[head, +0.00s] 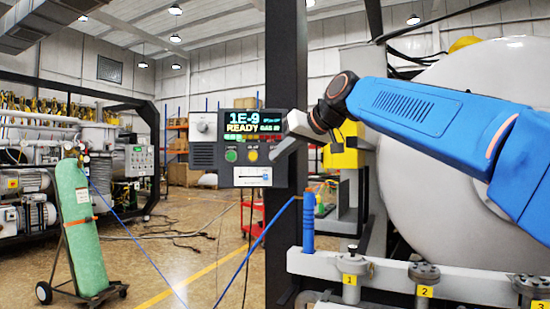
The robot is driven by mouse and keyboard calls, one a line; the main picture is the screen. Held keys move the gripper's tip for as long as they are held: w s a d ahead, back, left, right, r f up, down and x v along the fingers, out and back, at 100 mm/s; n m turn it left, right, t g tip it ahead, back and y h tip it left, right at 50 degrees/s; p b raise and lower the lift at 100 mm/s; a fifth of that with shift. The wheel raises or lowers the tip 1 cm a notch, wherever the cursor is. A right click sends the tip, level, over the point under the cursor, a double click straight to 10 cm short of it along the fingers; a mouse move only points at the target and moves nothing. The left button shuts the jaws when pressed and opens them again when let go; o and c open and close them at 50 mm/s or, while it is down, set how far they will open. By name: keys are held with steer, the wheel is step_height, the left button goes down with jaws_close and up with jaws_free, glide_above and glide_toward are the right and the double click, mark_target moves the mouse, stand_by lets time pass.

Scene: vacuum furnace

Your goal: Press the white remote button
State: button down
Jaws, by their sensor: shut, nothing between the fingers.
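The control panel (209,153) is a dark box on a dark column, with a lit screen (252,123) reading "1E-9" and "READY". Below the screen are a green button (231,156) and a yellow button (252,156). I cannot make out a white button; the panel's right part is behind my gripper. A white strip (252,173) with a small dark mark sits lower on the panel. My gripper (274,155) is shut and empty, pointing down and left over the panel's right side in this view. I cannot tell whether it touches the panel.
A large pale furnace door (455,120) fills the right side behind my blue arm. A white rail (460,285) with numbered clamps runs below it. A blue hose (262,240) hangs near the column. A green gas cylinder (78,225) stands on a cart at left.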

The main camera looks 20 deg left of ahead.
steer(key=shift+w+a, duration=0.2)
steer(key=shift+w, duration=0.2)
steer(key=shift+w+a, duration=0.15)
steer(key=shift+w, duration=0.15)
stand_by(0.9)
steer(key=shift+s, duration=0.1)
steer(key=shift+s+d, duration=0.3)
steer(key=shift+s, duration=0.3)
stand_by(0.4)
steer(key=s, duration=0.1)
steer(key=s+d, duration=0.1)
steer(key=s, duration=0.1)
steer(key=s+d, duration=0.1)
steer(key=shift+s+d, duration=0.1)
steer(key=shift+s, duration=0.15)
stand_by(0.6)
